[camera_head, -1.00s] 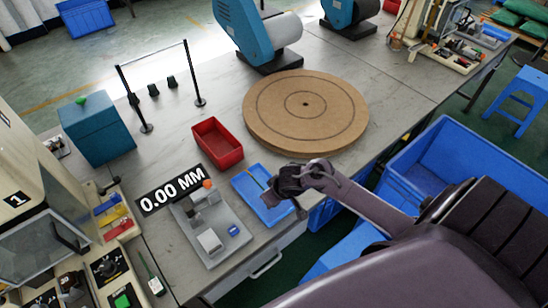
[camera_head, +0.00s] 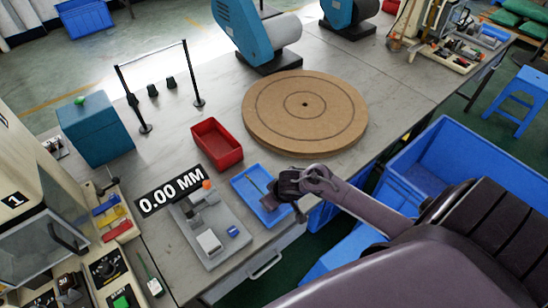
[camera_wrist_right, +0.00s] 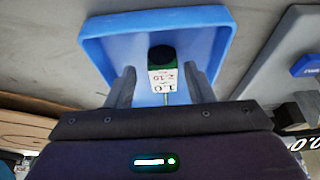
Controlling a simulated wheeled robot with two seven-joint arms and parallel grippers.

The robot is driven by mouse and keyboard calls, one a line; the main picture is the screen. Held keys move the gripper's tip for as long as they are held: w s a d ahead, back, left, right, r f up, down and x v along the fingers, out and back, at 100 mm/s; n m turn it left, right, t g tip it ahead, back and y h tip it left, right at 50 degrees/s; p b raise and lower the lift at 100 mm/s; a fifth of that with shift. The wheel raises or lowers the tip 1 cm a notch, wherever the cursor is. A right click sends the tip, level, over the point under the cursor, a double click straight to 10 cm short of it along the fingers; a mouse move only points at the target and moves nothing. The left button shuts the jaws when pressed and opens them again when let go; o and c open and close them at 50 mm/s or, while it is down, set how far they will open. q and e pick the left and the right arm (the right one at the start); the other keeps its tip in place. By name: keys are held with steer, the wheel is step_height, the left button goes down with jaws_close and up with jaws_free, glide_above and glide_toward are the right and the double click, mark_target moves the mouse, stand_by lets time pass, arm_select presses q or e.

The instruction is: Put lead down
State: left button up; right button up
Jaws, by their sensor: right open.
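My right gripper (camera_head: 276,197) is over the near right edge of a small blue tray (camera_head: 243,187). The right wrist view shows its two fingers (camera_wrist_right: 160,78) open and apart. Between and beyond them is a small dark green and black piece (camera_wrist_right: 161,52) with a white printed label, over the blue tray (camera_wrist_right: 105,45). A thin greenish stem runs from it toward the gripper. I see no finger touching it. I cannot clearly pick out a lead in either view. My left gripper is not in view.
A grey fixture plate (camera_head: 212,248) lies left of the tray, under a 0.00 MM readout. A red bin (camera_head: 217,145) and a round brown turntable (camera_head: 305,112) stand behind. A green-handled tool (camera_head: 154,287) lies at the lower left. Large blue crates stand at right.

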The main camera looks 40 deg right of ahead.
steer(key=shift+r, duration=0.25)
steer(key=p+v, duration=0.3)
steer(key=v, duration=0.9)
